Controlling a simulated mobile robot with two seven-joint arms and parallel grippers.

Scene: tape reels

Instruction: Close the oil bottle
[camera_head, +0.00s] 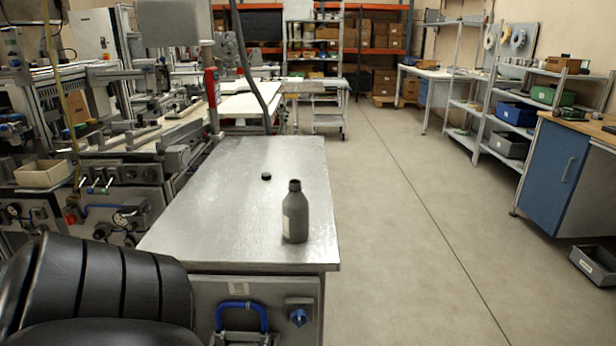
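A dark grey oil bottle (295,217) with a pale label on its left side stands upright on the metal table (220,200), near the table's right edge. Its neck shows no cap on it. A small black cap (266,176) lies on the table, behind and to the left of the bottle, apart from it. Neither of my grippers shows in the head view. A large black ribbed shape at the lower left looks like part of my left arm.
Machinery (130,140) stands along the table's left side. A blue handle (241,312) and a blue knob (299,317) are on the table's front. Right of the table the floor (410,230) is open, up to a blue cabinet (555,170) and shelves.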

